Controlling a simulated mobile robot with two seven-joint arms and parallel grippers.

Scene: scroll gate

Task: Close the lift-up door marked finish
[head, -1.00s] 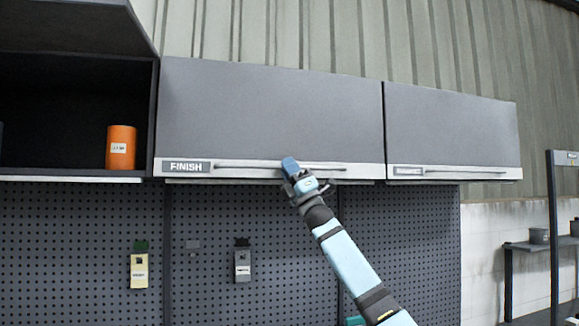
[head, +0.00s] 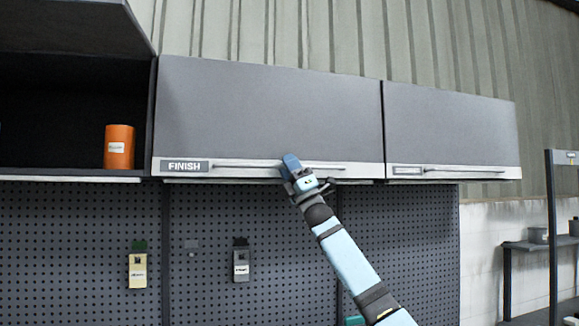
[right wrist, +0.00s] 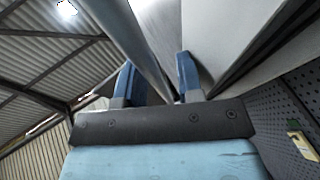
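The door marked FINISH (head: 270,110) is a grey panel with a pale lower rail and a dark bar handle (head: 240,164). It hangs down over its cabinet, about in line with the neighbouring door; I cannot tell whether a small gap remains. My right gripper (head: 290,165) is at the handle, right of the FINISH label (head: 184,166). In the right wrist view its two blue fingers (right wrist: 155,82) stand apart, with a bar (right wrist: 140,50) running between them. Space shows beside the bar, so they do not look clamped. My left gripper is not in view.
A second closed-looking door (head: 450,130) is on the right. An open dark shelf on the left holds an orange canister (head: 119,147). Below is a pegboard (head: 90,230) with hanging tags (head: 138,270). A shelf rack (head: 530,246) stands at far right.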

